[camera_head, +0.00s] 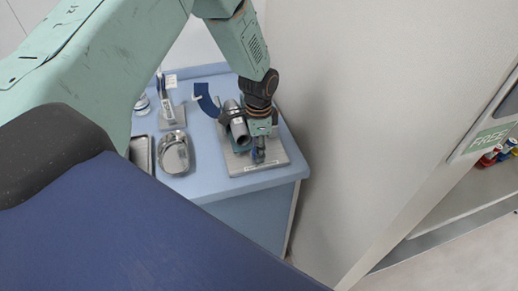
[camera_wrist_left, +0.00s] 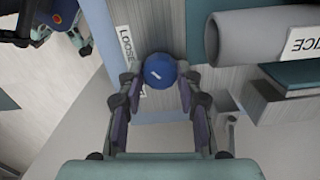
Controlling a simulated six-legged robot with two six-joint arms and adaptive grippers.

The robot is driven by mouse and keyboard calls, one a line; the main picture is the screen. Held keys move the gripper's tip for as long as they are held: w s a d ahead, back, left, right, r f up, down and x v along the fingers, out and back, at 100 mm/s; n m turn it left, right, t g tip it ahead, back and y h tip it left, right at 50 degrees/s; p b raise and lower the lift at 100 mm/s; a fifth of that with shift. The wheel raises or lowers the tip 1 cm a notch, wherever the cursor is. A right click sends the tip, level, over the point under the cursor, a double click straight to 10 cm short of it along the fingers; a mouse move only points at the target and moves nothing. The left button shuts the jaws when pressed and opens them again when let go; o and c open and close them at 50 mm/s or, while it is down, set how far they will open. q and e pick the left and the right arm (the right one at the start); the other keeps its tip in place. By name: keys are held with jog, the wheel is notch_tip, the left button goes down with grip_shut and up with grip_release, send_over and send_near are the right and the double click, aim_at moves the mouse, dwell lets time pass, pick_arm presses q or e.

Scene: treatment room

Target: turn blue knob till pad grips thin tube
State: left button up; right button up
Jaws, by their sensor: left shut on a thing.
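The blue knob (camera_wrist_left: 159,70) is a round ball with a short white mark, seen in the left wrist view between the two fingers of my left gripper (camera_wrist_left: 158,88). The gripper is shut on it. In the head view my left gripper (camera_head: 259,152) points down at the front of a small device on a pale base plate (camera_head: 243,167), and mostly hides the knob. A thick grey cylinder (camera_head: 237,126) lies beside the gripper; it also shows in the wrist view (camera_wrist_left: 255,38) with a partly cut-off label. The pad and the thin tube cannot be made out. My right gripper is not in view.
The device stands on a blue counter (camera_head: 215,184) near its right edge, close to a wall (camera_head: 345,120). A metal kidney dish (camera_head: 174,153), a tray (camera_head: 141,152) and a small labelled stand (camera_head: 170,116) are to the left. A "LOOSE" label (camera_wrist_left: 127,44) is beside the knob.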

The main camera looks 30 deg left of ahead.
pick_arm(q)
jog(key=m+b, duration=0.1)
jog(key=m, duration=0.5)
jog(key=shift+m, duration=0.3)
jog(key=m+b, duration=0.1)
jog(key=m, duration=0.4)
jog(key=m+b, duration=0.1)
jog(key=m, duration=0.5)
jog(key=shift+w+r+m, duration=0.1)
jog(key=shift+m, duration=0.2)
jog(key=m, duration=0.5)
jog(key=shift+m+b, duration=0.4)
jog(key=shift+w+a+r, duration=0.1)
jog(key=o, duration=1.2)
jog(key=shift+c, duration=0.2)
jog(key=shift+s, duration=0.2)
notch_tip(320, 180, up, 12)
